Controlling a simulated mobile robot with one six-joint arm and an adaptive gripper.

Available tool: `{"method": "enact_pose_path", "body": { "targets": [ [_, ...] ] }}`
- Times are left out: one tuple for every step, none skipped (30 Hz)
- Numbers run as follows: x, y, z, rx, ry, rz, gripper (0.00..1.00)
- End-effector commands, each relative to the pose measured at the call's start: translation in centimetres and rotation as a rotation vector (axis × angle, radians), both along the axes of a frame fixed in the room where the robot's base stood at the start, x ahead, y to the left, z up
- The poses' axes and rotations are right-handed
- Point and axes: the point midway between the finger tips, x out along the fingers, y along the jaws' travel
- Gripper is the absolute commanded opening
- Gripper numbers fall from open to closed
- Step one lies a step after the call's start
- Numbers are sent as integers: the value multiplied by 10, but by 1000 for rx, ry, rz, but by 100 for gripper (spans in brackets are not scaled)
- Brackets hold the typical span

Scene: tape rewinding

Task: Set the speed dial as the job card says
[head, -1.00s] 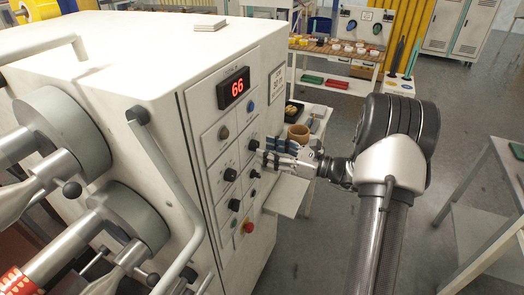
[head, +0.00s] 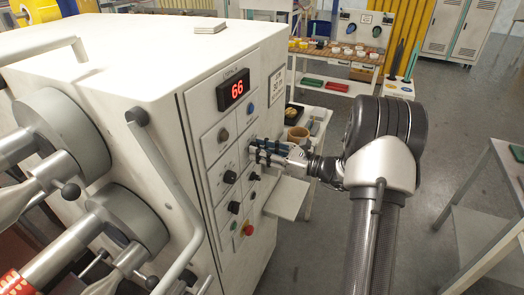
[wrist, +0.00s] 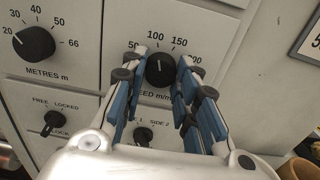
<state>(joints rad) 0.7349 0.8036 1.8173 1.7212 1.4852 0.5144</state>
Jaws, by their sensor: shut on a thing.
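The speed dial (wrist: 160,70) is a black knob on the white panel. Its white mark points roughly up, near the 100 on its scale. My gripper (wrist: 160,80) is shut on it, with blue-padded fingers at its left and right sides. In the head view my gripper (head: 254,148) reaches the panel from the right and hides the dial. A card (head: 277,84) is on the panel's right side. Its writing is too small to read there, and only its edge (wrist: 309,33) shows in the wrist view.
The metres dial (wrist: 34,43) is left of the speed dial. A lock switch (wrist: 55,122) and a side switch (wrist: 143,135) are below. The red display (head: 234,89) reads 66. A red stop button (head: 248,230) sits low on the panel. A small shelf (head: 286,197) juts out below my gripper.

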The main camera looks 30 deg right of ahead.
Motion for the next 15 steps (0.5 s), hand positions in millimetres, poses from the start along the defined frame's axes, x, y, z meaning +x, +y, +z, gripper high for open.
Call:
{"method": "enact_pose_path", "body": {
  "targets": [
    [0, 0, 0, 0, 0, -1, 16],
    [0, 0, 0, 0, 0, -1, 14],
    [0, 0, 0, 0, 0, -1, 12],
    [0, 0, 0, 0, 0, -1, 10],
    [0, 0, 0, 0, 0, -1, 8],
    [0, 0, 0, 0, 0, -1, 5],
    [0, 0, 0, 0, 0, -1, 4],
    [0, 0, 0, 0, 0, -1, 4],
    [0, -1, 0, -2, -1, -1, 4],
    [0, -1, 0, -2, -2, -1, 4],
    [0, -1, 0, -5, -4, -1, 4],
    [0, -1, 0, -9, -7, -1, 4],
    [0, -1, -1, -14, -11, -1, 4],
    [0, -1, -1, -20, -15, -2, 4],
    [0, -1, -1, -30, -23, -2, 4]
  ]
}}
